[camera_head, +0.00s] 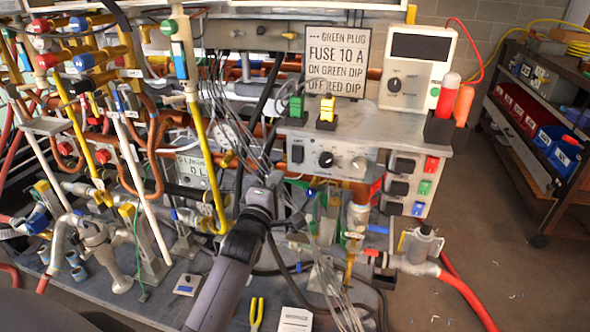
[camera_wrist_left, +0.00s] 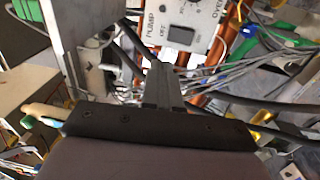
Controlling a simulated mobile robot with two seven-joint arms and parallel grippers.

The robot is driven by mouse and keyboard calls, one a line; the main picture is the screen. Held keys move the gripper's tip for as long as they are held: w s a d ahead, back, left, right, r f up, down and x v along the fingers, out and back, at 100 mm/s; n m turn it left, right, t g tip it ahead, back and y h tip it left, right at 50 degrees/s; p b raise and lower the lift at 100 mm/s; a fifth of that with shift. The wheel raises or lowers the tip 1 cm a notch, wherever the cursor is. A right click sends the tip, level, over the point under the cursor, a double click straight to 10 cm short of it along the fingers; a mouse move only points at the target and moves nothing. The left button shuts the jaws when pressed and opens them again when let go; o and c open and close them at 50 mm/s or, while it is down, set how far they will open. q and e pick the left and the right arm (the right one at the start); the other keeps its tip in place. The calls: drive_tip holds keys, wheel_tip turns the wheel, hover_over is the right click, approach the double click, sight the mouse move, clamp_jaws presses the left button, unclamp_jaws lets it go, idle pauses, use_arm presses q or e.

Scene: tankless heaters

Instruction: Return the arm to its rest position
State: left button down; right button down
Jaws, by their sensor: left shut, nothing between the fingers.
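My left arm comes up from the bottom of the head view, and its gripper (camera_head: 272,182) is in front of the heater rig, among loose grey wires. The left wrist view shows the gripper's fingers (camera_wrist_left: 163,80) together and empty. They point toward a white control panel (camera_wrist_left: 185,25) marked PUMP, with an OFF switch. Whether the fingers touch any wire cannot be told. My right gripper is not in view.
A grey control box (camera_head: 345,160) stands right of the gripper, with a meter (camera_head: 417,68) above. Yellow pliers (camera_head: 257,313) lie on the bench. A shelf cart (camera_head: 545,125) stands right; the floor before it is mostly clear.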

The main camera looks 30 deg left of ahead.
use_arm(q)
drive_tip(key=s+d+f+m+g+h+p, duration=0.2)
drive_tip(key=s+d+f+m, duration=0.2)
drive_tip(key=s+m, duration=0.3)
drive_tip(key=s+d+f+m+g+h+p, duration=0.2)
drive_tip(key=s+f+m, duration=0.5)
drive_tip(key=s, duration=0.4)
drive_tip(key=s+d+f+m+g+h+p, duration=0.2)
drive_tip(key=s+d+f+m+g+p, duration=0.1)
drive_tip(key=s+m, duration=0.5)
drive_tip(key=s+d+f+g, duration=0.1)
drive_tip(key=s+d+f, duration=0.1)
drive_tip(key=d, duration=0.1)
drive_tip(key=shift+d+f+m, duration=0.2)
drive_tip(key=shift+d+m, duration=0.15)
drive_tip(key=shift+m, duration=0.05)
